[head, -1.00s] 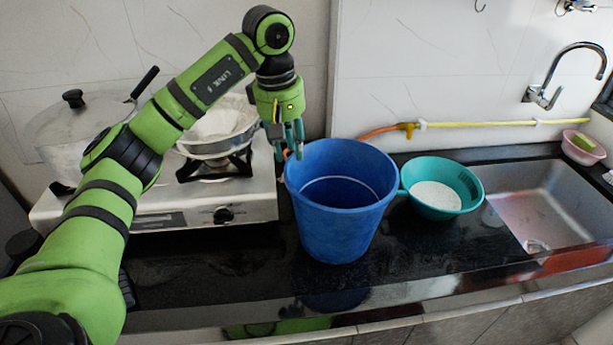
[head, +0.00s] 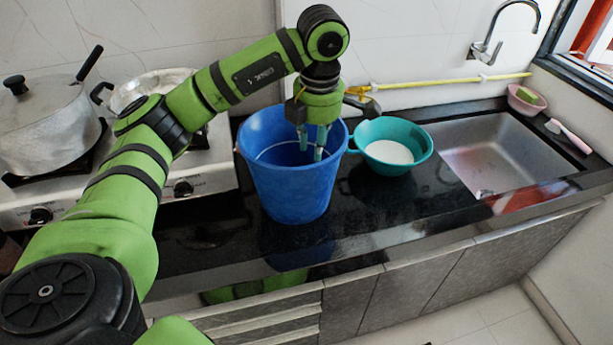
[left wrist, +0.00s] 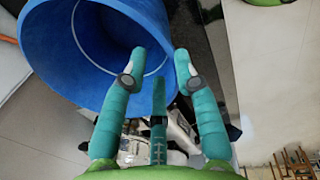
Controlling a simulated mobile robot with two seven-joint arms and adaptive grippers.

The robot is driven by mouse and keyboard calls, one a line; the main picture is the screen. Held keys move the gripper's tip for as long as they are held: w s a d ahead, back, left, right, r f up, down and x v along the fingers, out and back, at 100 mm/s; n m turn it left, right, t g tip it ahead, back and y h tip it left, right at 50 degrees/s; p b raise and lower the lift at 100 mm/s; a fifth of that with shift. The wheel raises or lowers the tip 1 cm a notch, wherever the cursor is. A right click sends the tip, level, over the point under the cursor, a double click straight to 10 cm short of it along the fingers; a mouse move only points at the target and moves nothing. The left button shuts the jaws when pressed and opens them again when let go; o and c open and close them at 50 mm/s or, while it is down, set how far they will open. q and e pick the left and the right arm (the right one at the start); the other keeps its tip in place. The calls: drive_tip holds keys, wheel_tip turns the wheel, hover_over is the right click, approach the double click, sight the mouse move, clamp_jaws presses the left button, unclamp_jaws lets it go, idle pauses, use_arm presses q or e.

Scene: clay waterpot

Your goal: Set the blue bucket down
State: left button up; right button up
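The blue bucket (head: 285,190) stands upright on the black counter, with its open mouth facing up. My left gripper (head: 311,150) points down over the bucket's mouth, its fingertips in front of the bucket's inner wall in the head view. In the left wrist view the teal fingers (left wrist: 160,60) are spread with a clear gap and hold nothing. The bucket also shows there (left wrist: 40,45), at the upper left, with its rim behind the fingers. Whether a finger touches the rim I cannot tell. My right gripper is not in view.
A teal bowl (head: 421,155) with white contents stands just right of the bucket. A stove (head: 205,180) with a lidded pot (head: 40,135) and a pan is at the left. A sink (head: 500,150) is at the right. A yellow hose (head: 450,81) runs along the wall.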

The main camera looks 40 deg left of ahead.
sight(308, 175)
use_arm(q)
drive_tip(key=f+p, duration=0.1)
drive_tip(key=f, duration=0.2)
drive_tip(key=a+f+p, duration=0.1)
drive_tip(key=f+p, duration=0.1)
drive_tip(key=f, duration=0.2)
drive_tip(key=a+f+p, duration=0.1)
drive_tip(key=f, duration=0.2)
drive_tip(key=shift+w+f+p, duration=0.1)
drive_tip(key=shift+f+p, duration=0.25)
drive_tip(key=shift+f, duration=0.25)
drive_tip(key=shift+w+d+f, duration=0.1)
clamp_jaws()
